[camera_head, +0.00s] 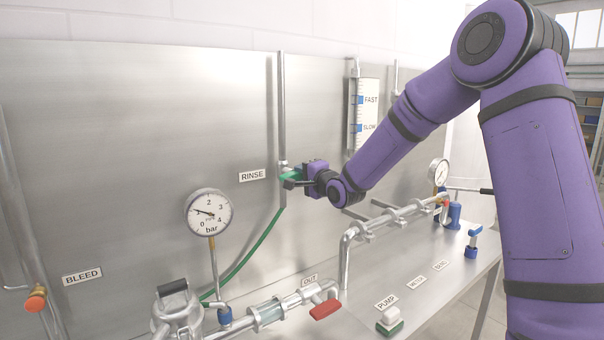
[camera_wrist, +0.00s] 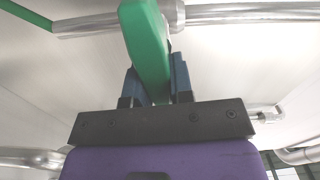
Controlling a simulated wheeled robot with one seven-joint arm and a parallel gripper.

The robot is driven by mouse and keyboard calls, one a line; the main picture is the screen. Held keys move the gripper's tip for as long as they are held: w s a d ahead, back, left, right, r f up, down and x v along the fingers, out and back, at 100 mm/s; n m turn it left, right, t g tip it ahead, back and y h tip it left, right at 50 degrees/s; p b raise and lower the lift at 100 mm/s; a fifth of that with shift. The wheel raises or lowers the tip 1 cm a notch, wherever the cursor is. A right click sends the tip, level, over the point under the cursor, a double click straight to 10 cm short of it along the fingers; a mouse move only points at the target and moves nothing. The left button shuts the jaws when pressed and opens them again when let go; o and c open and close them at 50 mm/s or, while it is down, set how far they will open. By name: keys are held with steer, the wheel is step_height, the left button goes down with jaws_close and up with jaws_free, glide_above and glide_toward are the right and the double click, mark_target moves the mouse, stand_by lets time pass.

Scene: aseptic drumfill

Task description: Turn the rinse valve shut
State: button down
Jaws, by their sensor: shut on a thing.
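The rinse valve has a green handle (camera_head: 291,176), seen beside the RINSE label (camera_head: 252,175) on the steel back panel. In the wrist view the green handle (camera_wrist: 147,40) runs up from between the fingers toward the valve's metal pipe (camera_wrist: 240,14). My gripper (camera_head: 290,183) is at the valve; in the wrist view its two dark blue fingers (camera_wrist: 155,85) are closed on either side of the handle. The valve's body is partly hidden behind my gripper in the head view. A vertical pipe (camera_head: 282,100) rises above the valve, and a green hose (camera_head: 250,252) hangs below it.
A pressure gauge (camera_head: 208,212) stands at the left, with a smaller gauge (camera_head: 438,172) at the right. A red-handled valve (camera_head: 325,309) and pipework (camera_head: 385,220) lie below my arm. An orange BLEED knob (camera_head: 36,300) is far left. The panel left of the RINSE label is clear.

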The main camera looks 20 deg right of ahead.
steer(key=shift+f+m, duration=0.15)
steer(key=shift+m, duration=0.45)
steer(key=c, duration=1)
jaws_free()
steer(key=v, duration=1)
steer(key=shift+s+d, duration=0.15)
steer(key=shift+s, duration=0.25)
